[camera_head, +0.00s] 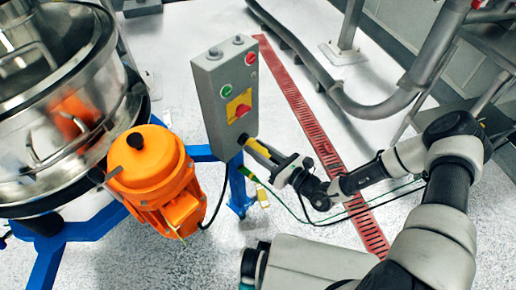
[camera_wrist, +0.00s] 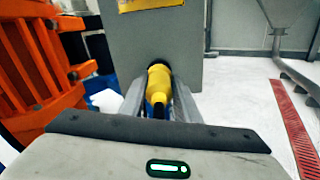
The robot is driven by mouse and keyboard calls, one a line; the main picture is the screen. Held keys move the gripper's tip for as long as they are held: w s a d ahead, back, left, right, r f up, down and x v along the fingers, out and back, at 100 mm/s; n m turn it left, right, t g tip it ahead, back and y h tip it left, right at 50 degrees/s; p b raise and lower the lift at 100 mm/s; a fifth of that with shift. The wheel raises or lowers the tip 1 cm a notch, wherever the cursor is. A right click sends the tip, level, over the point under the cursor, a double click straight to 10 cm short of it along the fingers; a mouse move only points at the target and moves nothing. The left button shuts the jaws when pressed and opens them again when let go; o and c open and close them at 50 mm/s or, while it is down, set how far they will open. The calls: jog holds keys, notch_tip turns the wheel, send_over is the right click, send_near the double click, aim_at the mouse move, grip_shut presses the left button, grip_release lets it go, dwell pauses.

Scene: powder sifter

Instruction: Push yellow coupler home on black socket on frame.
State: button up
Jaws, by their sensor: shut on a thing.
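The yellow coupler (camera_head: 257,147) is in my gripper (camera_head: 272,157) at the lower right edge of the grey control box. In the wrist view the yellow coupler (camera_wrist: 159,82) lies between the two fingers of my gripper (camera_wrist: 159,95), which are shut on it. Its far end meets the black socket (camera_head: 243,140) on the box. In the wrist view only a dark rim of the socket (camera_wrist: 158,64) shows around the coupler's far end. I cannot tell how deep the coupler sits. A black part shows at the coupler's near end.
The grey control box (camera_head: 219,92) carries buttons and a yellow-and-red switch. An orange motor (camera_head: 152,172) and steel sifter drum (camera_head: 60,120) stand left on a blue frame (camera_head: 85,228). Thin cables hang below my gripper. A red floor grate (camera_head: 301,112) and open floor lie right.

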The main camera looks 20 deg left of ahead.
jog(key=shift+x, duration=0.85)
jog(key=o, duration=1.2)
jog(key=shift+s+d, duration=0.1)
jog(key=shift+d, duration=0.05)
jog(key=p+v, duration=0.2)
jog(key=v, duration=1.5)
jog(key=shift+d, duration=0.1)
